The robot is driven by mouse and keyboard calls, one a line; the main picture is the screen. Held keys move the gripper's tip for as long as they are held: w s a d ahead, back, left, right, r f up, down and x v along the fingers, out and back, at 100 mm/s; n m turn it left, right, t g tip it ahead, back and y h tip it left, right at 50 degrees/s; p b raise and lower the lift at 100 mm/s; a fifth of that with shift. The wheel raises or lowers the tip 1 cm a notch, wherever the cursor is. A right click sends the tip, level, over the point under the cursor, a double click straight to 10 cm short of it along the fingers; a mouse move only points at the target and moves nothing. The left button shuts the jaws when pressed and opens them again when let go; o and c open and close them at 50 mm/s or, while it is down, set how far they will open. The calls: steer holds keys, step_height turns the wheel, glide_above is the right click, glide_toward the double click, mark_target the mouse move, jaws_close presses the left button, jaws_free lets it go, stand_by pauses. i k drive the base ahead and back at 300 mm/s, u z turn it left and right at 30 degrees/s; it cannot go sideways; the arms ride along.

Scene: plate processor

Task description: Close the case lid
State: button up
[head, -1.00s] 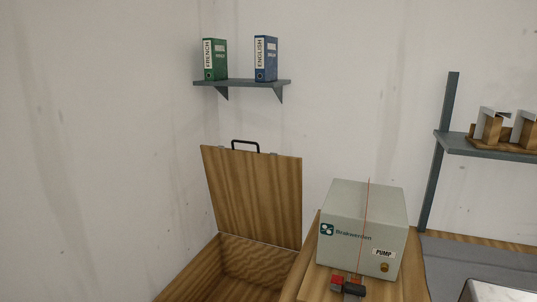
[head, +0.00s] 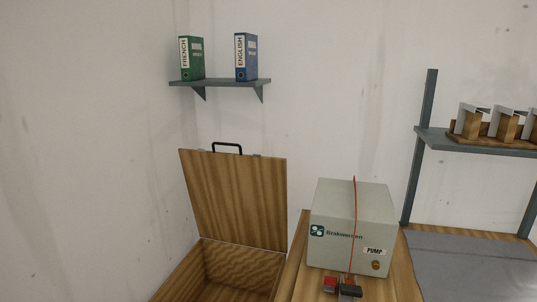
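The wooden case (head: 176,287) stands at the lower middle-left in the head view, cut off by the bottom edge. Its wooden lid (head: 236,199) stands open, raised nearly upright at the back of the case near the wall. A black handle (head: 227,147) sits on the lid's top edge. The visible part of the case's inside looks empty. My gripper is not in view.
A grey box labelled PUMP (head: 349,226) stands on a wooden surface (head: 299,262) right of the case. A red and black object (head: 342,288) lies before it. A wall shelf (head: 221,83) holds two binders. A grey mat (head: 465,262) lies at right.

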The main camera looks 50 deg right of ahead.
mark_target(239, 199)
steer(key=u, duration=0.75)
steer(key=k, duration=0.1)
steer(key=z, duration=2.15)
steer(key=k, duration=0.95)
steer(key=u, duration=0.1)
steer(key=i, duration=0.7)
